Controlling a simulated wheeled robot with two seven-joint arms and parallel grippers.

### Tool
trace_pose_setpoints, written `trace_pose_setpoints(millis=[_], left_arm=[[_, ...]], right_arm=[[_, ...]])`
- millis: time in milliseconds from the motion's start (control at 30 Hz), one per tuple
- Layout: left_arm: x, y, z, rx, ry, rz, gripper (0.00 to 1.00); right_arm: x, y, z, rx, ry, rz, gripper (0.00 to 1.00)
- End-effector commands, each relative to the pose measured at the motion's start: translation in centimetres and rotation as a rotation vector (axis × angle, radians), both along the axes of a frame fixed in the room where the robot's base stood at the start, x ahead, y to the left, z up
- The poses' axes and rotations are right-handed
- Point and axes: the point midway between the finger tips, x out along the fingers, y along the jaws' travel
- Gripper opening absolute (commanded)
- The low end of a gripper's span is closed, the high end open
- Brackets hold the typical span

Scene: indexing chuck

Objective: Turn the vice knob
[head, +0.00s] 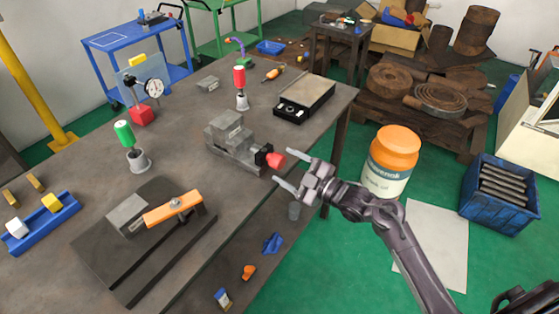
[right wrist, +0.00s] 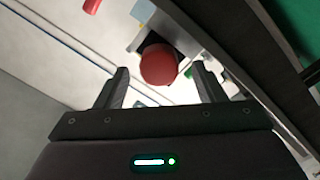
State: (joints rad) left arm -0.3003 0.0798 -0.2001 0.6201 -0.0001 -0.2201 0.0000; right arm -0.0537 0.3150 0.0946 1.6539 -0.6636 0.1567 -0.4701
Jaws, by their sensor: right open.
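The grey vice (head: 232,143) sits on the workbench near its right edge. Its red knob (head: 275,160) sticks out to the right on a black collar. My right gripper (head: 283,167) is open at the knob, with its fingertips pointing left toward it. In the right wrist view the round red knob (right wrist: 159,65) shows between the two spread fingers (right wrist: 160,72), with a gap on both sides. I cannot tell whether the knob lies between the tips or just beyond them. My left gripper is not in view.
The workbench (head: 185,95) holds a clamp plate with an orange bar (head: 174,208), a green-handled tool (head: 124,133), a red-handled tool (head: 239,77) and a black tray (head: 304,96). An orange-lidded jar (head: 390,160) shows behind my right arm. A blue crate (head: 500,192) stands on the floor.

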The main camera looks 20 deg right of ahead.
Motion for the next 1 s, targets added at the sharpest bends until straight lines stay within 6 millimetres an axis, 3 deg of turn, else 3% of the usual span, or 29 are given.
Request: trace_pose_setpoints(millis=[200,567,900,1000], left_arm=[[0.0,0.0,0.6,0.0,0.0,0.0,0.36],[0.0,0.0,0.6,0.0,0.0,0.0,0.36],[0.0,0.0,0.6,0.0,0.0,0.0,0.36],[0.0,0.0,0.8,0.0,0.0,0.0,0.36]], right_arm=[[2.2,1.5,0.1,0.001,0.0,-0.001,0.63],[2.6,1.8,0.0,0.0,0.0,0.0,0.62],[2.6,1.8,0.0,0.0,0.0,0.0,0.18],[2.6,1.8,0.1,0.011,0.01,0.0,0.18]])
